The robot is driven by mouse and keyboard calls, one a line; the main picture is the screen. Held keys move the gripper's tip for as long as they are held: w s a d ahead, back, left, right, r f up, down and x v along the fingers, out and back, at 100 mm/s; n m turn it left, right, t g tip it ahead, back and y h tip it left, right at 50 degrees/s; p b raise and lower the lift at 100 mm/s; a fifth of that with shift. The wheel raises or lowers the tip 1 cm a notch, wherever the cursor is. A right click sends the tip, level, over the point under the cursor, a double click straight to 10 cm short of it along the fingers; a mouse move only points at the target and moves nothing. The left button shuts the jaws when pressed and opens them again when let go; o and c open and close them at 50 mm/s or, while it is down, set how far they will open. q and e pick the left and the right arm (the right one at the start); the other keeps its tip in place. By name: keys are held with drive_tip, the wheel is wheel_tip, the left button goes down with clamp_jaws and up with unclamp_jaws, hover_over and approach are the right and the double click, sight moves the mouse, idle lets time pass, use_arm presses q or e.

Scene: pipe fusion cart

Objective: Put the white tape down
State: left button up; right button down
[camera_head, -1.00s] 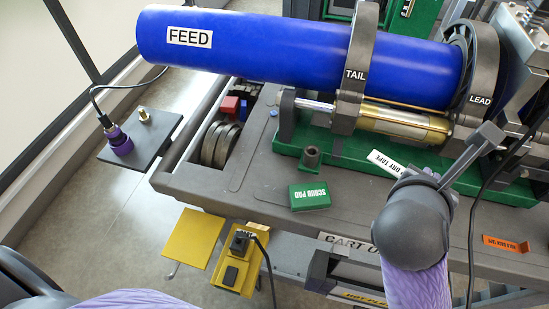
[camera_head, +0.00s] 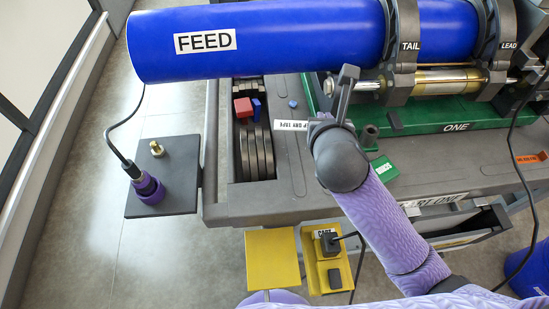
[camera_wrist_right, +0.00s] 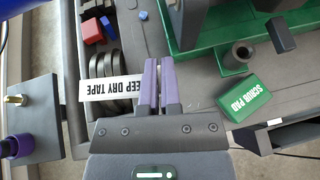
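The white tape (camera_head: 291,125) is a flat strip with black lettering; it also shows in the right wrist view (camera_wrist_right: 108,88), reading "KEEP DRY TAPE". My right gripper (camera_head: 347,78) is shut on it above the grey cart top (camera_head: 300,190). In the right wrist view the purple-grey fingers (camera_wrist_right: 160,75) are close together, and the strip sticks out to their left. The strip's end at the fingers is hidden. My left gripper is not in view.
A tray of grey rings (camera_head: 256,152) with red and blue blocks is left of the gripper. A green scrub pad (camera_head: 384,169) and a small grey socket (camera_head: 369,136) lie right. The blue FEED pipe (camera_head: 270,40) spans behind. Bare cart top lies between tray and pad.

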drive_tip(key=shift+n+y, duration=0.9)
drive_tip(key=w+f+b, duration=0.1)
drive_tip(key=f+b, duration=0.1)
drive_tip(key=f, duration=0.3)
drive_tip(key=w+d+f+b, duration=0.1)
drive_tip(key=f, duration=0.5)
drive_tip(key=w+d+f+b, duration=0.1)
drive_tip(key=f+b, duration=0.1)
drive_tip(key=f, duration=0.3)
drive_tip(key=shift+f+b, duration=0.15)
drive_tip(key=shift+b, duration=0.15)
drive_tip(key=shift+r, duration=0.2)
drive_tip(key=shift+f, duration=0.2)
drive_tip(key=c, duration=0.8)
unclamp_jaws()
drive_tip(key=shift+r, duration=0.1)
